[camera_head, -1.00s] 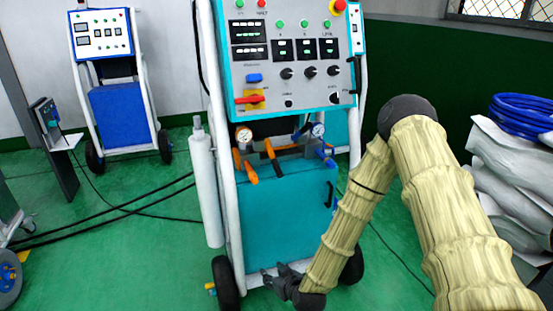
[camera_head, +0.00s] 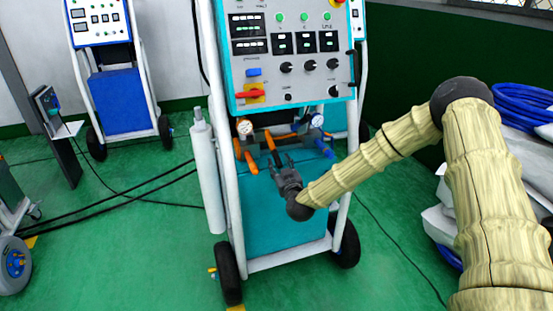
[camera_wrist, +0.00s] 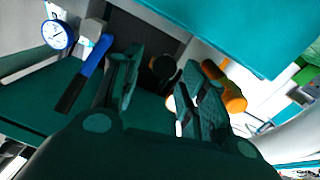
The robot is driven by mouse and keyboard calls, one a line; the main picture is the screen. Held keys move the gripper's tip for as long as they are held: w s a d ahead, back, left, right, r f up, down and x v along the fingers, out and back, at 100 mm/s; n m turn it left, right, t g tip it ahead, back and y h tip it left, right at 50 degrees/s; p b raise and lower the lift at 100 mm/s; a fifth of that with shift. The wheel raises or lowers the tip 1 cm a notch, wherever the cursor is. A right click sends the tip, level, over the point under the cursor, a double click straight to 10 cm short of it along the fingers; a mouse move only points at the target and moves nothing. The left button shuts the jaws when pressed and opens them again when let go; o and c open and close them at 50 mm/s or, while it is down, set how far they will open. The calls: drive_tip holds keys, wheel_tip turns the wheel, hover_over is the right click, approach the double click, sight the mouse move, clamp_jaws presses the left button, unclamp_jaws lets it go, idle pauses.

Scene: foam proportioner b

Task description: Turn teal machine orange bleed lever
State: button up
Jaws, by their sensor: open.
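The teal machine (camera_head: 285,215) stands in the middle of the head view, with its panel above and a pipe row below. One orange lever (camera_head: 251,162) hangs under the left gauge. A second orange lever (camera_head: 270,141) stands to its right, just above my gripper (camera_head: 281,163). I cannot tell which one is the bleed lever. My gripper is open in front of the machine, pointing up toward the pipes. In the wrist view, my fingers (camera_wrist: 165,92) are apart with a dark, unclear part seen between them. An orange handle (camera_wrist: 224,86) lies outside the right finger.
A blue lever (camera_wrist: 86,70) and a gauge (camera_wrist: 57,35) are left of my fingers in the wrist view. A white cylinder (camera_head: 207,175) stands left of the machine. A blue-bodied machine (camera_head: 118,107) is behind left. White sacks (camera_head: 440,225) lie right. Cables cross the green floor.

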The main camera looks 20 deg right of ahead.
sight(277, 158)
drive_tip(key=shift+w, duration=2.45)
clamp_jaws()
